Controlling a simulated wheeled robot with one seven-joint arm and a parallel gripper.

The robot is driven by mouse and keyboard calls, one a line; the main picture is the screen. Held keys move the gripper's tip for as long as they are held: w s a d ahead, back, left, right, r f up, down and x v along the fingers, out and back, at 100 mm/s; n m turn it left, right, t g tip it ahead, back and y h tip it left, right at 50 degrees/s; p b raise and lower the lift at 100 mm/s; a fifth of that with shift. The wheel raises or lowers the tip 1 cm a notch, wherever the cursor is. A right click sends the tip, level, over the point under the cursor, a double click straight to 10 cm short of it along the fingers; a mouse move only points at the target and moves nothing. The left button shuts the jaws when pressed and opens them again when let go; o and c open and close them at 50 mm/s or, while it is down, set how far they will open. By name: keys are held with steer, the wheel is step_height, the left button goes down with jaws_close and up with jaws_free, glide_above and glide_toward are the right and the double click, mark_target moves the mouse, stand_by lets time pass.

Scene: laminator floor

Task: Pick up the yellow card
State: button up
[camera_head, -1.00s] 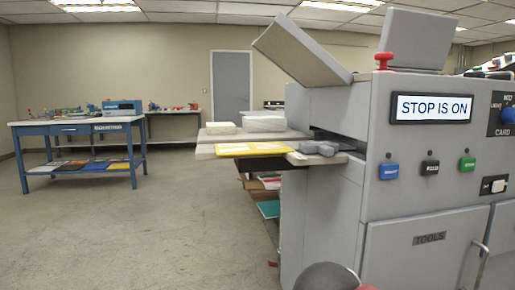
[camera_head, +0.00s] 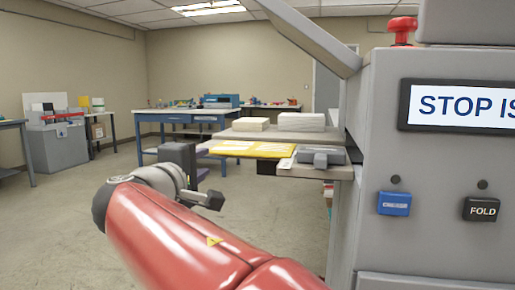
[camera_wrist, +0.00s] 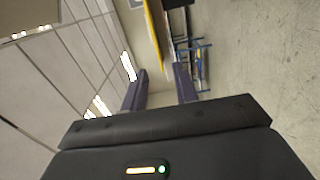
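The yellow card (camera_head: 253,149) lies flat on the side shelf of the grey machine, with white markings on its top. In the wrist view a yellow edge (camera_wrist: 152,38) shows near the top, beyond the fingers. My gripper (camera_wrist: 160,82) has its two dark fingers spread apart with nothing between them. In the head view my red arm reaches forward, and the dark gripper body is left of the card and apart from it; its fingertips are hard to make out there.
A grey device (camera_head: 321,156) sits on the shelf right of the card. White paper stacks (camera_head: 298,122) lie behind it. The grey machine (camera_head: 375,155) with a "STOP IS" display blocks the right. A blue table (camera_head: 170,117) stands farther back. The floor at left is open.

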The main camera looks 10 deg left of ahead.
mark_target(231, 148)
steer(key=w+p, duration=0.2)
steer(key=w, duration=0.5)
steer(key=shift+w+d+r, duration=0.15)
steer(key=shift+w+d, duration=0.1)
steer(key=shift+d, duration=0.15)
steer(key=shift+c, duration=0.3)
jaws_close()
